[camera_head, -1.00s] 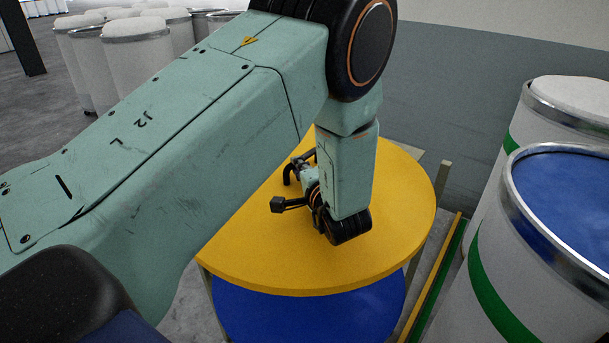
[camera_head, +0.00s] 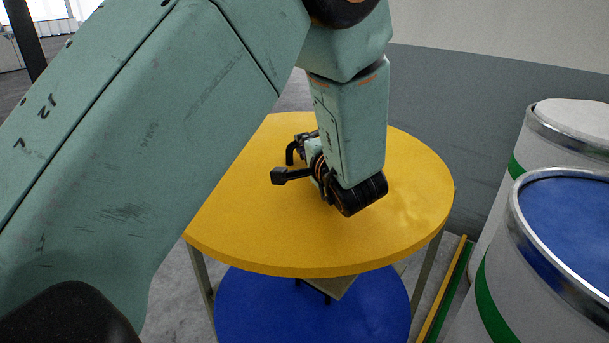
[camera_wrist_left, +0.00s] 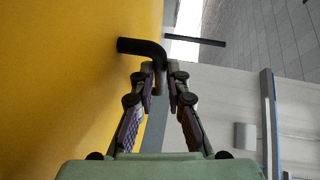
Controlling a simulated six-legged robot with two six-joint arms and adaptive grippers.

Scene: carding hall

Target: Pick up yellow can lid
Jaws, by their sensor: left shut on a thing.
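The yellow can lid (camera_head: 250,225) is a large, flat, round disc in the head view, held level above a stand with a blue disc. It also fills the left side of the left wrist view (camera_wrist_left: 60,90). A bent black handle (camera_wrist_left: 140,46) sticks out from its face. My left gripper (camera_wrist_left: 161,75) is shut on this handle, its fingers on either side of the bar. In the head view the left gripper (camera_head: 306,150) is over the lid's middle, partly hidden by my wrist. My right gripper is not in view.
A blue disc (camera_head: 250,308) lies below, among the stand's grey posts (camera_head: 199,280). White drums with green bands (camera_head: 490,308) stand close on the right, one with a blue top (camera_head: 570,215). A yellow-green rail (camera_head: 447,290) runs between. A grey wall (camera_head: 470,120) is behind.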

